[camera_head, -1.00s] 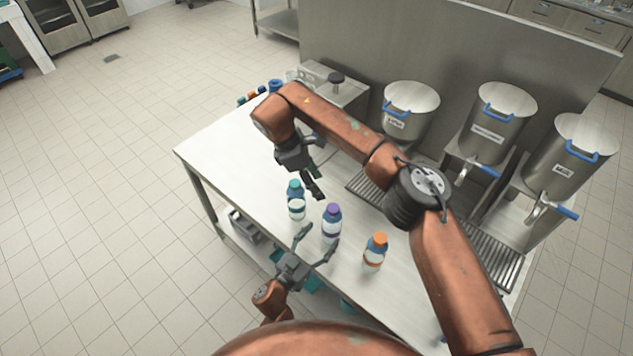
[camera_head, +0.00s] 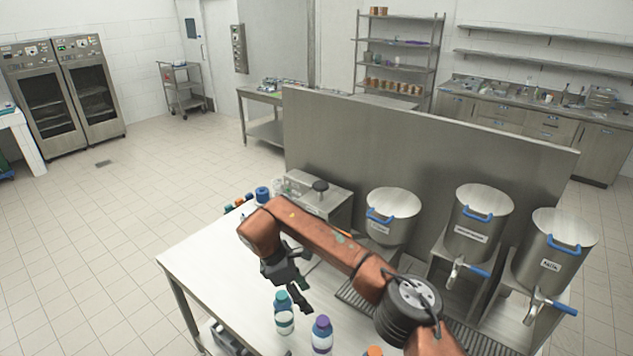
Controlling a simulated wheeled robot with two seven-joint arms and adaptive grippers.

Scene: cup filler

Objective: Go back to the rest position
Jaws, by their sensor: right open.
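My right arm reaches in from the lower right across the steel table (camera_head: 215,262). Its gripper (camera_head: 305,298) is open and empty above the table, just above and beside the teal-capped bottle (camera_head: 284,318). Only the orange cap (camera_head: 374,351) of a third bottle shows at the bottom. My left gripper is out of view.
Three steel pots with blue handles, a left pot (camera_head: 393,215), a middle pot (camera_head: 478,225) and a right pot (camera_head: 553,255), stand along the table's back. A steel box (camera_head: 325,200) and a blue-capped container (camera_head: 262,194) are at the far corner. A tall steel panel (camera_head: 420,150) rises behind.

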